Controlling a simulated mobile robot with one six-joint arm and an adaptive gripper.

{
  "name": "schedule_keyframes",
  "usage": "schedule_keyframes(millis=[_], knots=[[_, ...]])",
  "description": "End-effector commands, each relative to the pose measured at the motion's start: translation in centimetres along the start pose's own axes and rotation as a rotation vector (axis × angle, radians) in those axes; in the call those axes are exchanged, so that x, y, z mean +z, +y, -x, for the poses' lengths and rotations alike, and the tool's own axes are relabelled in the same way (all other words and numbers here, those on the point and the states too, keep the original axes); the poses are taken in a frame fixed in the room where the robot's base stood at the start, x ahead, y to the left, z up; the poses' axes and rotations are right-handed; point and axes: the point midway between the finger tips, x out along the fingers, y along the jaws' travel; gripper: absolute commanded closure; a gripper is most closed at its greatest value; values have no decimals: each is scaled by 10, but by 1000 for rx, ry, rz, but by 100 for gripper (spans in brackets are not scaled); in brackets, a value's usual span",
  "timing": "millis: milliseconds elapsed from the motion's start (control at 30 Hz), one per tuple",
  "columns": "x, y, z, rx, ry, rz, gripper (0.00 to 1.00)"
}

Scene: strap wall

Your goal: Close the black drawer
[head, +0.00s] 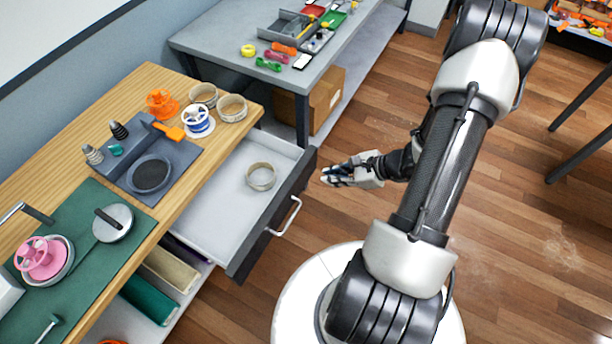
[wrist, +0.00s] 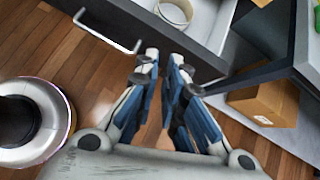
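The black drawer (head: 272,219) is pulled out from under the wooden-topped workbench. Its dark front has a pale bar handle (head: 285,217) and its tray is light grey. In the wrist view the dark front (wrist: 140,22) and the handle (wrist: 108,32) are at the top. My gripper (head: 324,176) is in front of the drawer, near the far end of the front, apart from the handle. In the wrist view my gripper (wrist: 163,57) has a narrow gap between its fingers, with nothing held in it.
A beige ring (head: 261,176) lies inside the drawer. The workbench (head: 138,84) carries spools, rings and tools. A grey table (head: 215,43) with a cardboard box (head: 322,99) beneath stands beyond the drawer. The wooden floor (head: 520,210) to the right is mostly clear.

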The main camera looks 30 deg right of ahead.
Motion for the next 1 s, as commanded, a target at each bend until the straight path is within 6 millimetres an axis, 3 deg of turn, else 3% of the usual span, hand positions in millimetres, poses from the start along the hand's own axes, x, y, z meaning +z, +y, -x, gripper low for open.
schedule_keyframes(millis=[33, 100, 200, 300, 467, 867, 1000], knots=[[-24, 5, -6, -28, 1, -93, 96], [-47, 9, -11, -63, 6, -183, 100], [-67, 14, -16, -93, 12, -264, 100], [-76, 16, -20, -106, 15, -297, 100], [-78, 15, -36, -105, 15, -299, 100], [-80, 7, -120, -103, 15, -296, 100], [-65, 0, -134, -104, 14, -294, 100]])
